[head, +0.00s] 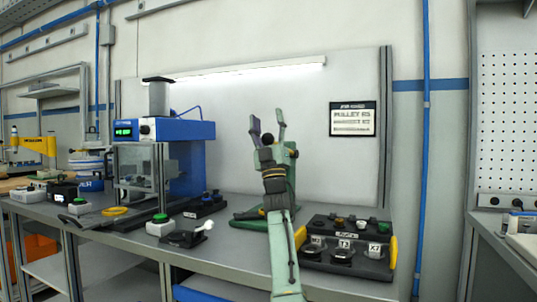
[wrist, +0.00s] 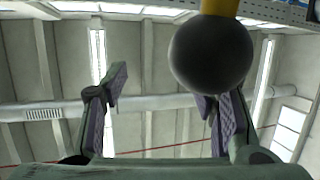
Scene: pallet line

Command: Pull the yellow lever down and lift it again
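The yellow lever (wrist: 219,6) shows in the wrist view as a short yellow shaft at the top edge. It ends in a large black ball knob (wrist: 211,53), which covers part of the right finger. In the head view, a dark ball near the fingers may be this knob; the lever's shaft is not clear there. A green stand (head: 291,168) rises behind my arm, mostly hidden. My gripper (head: 267,126) points up in front of it, its two fingers spread apart. Nothing is clamped between them, and I cannot tell whether the knob touches the right finger.
A black box with knobs (head: 345,262) stands on the bench to the right of my arm. A blue machine (head: 185,145) with a green display stands left. Small button boxes (head: 160,226) lie in front of it. The wall behind carries a sign (head: 353,118).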

